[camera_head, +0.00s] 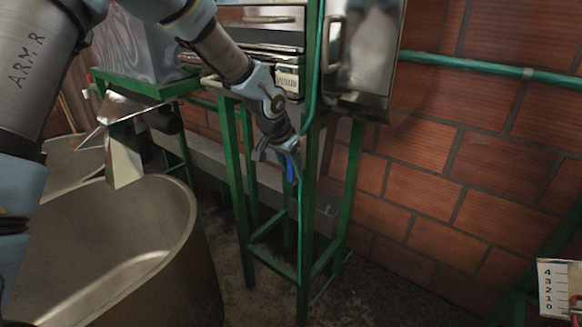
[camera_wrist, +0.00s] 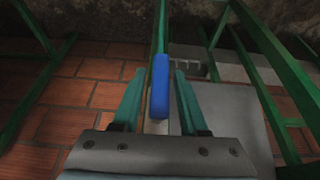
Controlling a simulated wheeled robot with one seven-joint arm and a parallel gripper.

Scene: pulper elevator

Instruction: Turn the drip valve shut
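The drip valve shows as a blue handle (camera_wrist: 160,86) in the middle of the wrist view, long side up and down the picture. It also shows as a small blue piece (camera_head: 291,168) below my gripper (camera_head: 287,150) in the head view, beside the green pipe. In the wrist view the two fingers of my gripper (camera_wrist: 159,76) stand on either side of the handle. A narrow gap shows on each side, so the gripper looks open. The valve's body is hidden behind the handle and fingers.
A green metal stand (camera_head: 247,195) carries steel boxes above the valve, and its legs surround the gripper closely. A large steel tank (camera_head: 165,255) stands at the left. A brick wall (camera_head: 430,165) is behind. A white level gauge (camera_head: 553,287) is at lower right.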

